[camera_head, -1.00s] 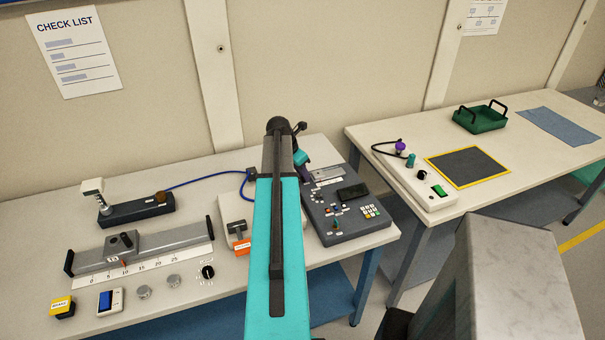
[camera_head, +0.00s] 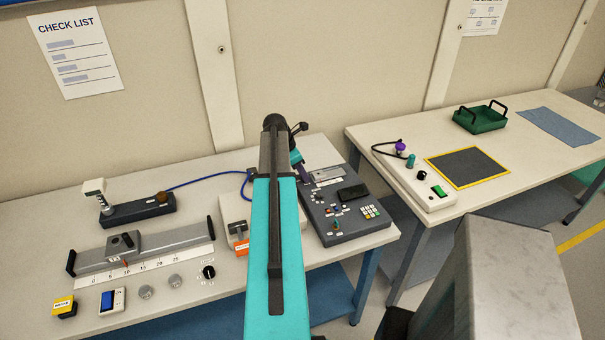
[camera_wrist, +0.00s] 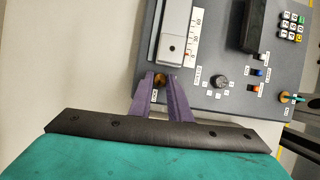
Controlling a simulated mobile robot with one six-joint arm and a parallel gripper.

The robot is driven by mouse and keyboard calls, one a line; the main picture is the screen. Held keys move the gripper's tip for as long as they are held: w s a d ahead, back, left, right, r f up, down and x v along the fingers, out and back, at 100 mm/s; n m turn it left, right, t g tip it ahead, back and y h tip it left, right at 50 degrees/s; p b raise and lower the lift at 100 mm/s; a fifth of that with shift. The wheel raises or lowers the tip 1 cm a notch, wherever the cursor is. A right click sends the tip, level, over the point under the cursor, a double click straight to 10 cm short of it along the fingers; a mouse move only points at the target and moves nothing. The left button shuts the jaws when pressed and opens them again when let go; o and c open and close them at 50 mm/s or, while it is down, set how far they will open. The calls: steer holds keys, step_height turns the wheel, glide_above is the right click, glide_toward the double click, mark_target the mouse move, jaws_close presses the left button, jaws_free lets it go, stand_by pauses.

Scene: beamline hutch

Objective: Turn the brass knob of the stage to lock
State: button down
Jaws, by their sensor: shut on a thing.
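The brass knob (camera_wrist: 159,79) shows between my purple fingertips in the wrist view, at the lower end of the stage. A small white label lies just below the knob, partly between the fingers. In the head view my gripper (camera_head: 303,168) is at the panel's back left edge, and the knob cannot be made out.
The panel also carries a black selector (camera_wrist: 221,81), coloured switches, a keypad (camera_head: 369,212) and a dark display (camera_head: 352,192). A long rail with a slider (camera_head: 123,243) lies at the left of the bench. A second table with a green tray (camera_head: 480,117) stands right.

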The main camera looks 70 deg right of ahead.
steer(key=c, duration=1.7)
jaws_free()
steer(key=shift+o, duration=0.2)
steer(key=shift+r, duration=0.1)
steer(key=b+v, duration=0.3)
steer(key=v, duration=1)
steer(key=shift+w+r, duration=0.2)
steer(key=shift+r, duration=0.05)
steer(key=shift+a, duration=0.15)
